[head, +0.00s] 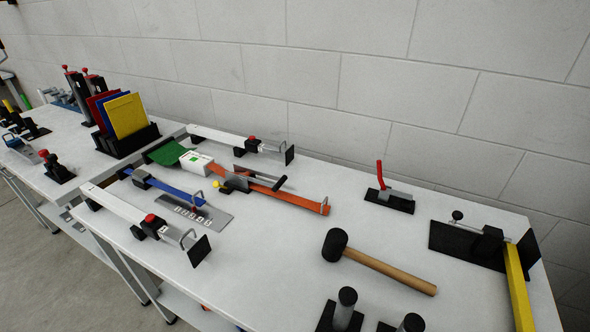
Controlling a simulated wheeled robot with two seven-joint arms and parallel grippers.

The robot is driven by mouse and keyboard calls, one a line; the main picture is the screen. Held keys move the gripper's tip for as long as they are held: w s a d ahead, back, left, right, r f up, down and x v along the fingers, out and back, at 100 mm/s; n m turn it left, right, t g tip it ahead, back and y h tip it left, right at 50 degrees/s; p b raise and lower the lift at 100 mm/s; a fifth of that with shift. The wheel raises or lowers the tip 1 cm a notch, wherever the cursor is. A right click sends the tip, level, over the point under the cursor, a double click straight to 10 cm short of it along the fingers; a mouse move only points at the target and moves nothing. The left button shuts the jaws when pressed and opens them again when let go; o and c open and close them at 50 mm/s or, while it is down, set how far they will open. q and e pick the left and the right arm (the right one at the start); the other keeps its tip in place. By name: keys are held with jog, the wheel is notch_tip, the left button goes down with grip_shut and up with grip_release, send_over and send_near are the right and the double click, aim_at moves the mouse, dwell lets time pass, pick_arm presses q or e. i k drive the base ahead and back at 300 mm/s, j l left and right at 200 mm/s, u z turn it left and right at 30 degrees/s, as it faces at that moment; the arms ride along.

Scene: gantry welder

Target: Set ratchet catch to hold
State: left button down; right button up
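A ratchet-like metal mechanism (236,183) sits on the orange strap (300,196) in the middle of the table. It has a black-gripped handle (279,183) pointing right and a small yellow knob (216,185) on its left side. Which part is the catch, and how it is set, is too small to tell. A white block (196,162) lies at the strap's left end, beside a green piece (167,153). Neither of my grippers is in view.
A black mallet (336,245) with a wooden handle lies at front right. A red-handled lever (380,175) stands behind it. Two long clamp bars (215,134) (115,202) flank the strap. A yellow bar (517,290) is at the right edge. White tabletop between mallet and strap is clear.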

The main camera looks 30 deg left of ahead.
aim_at(216, 183)
jog(key=u, duration=1.45)
jog(key=i+j, duration=0.1)
jog(key=j, duration=0.25)
jog(key=i+j+u, duration=0.15)
jog(key=j, duration=0.25)
jog(key=i+j, duration=0.15)
jog(key=j, duration=0.2)
jog(key=k+u, duration=0.05)
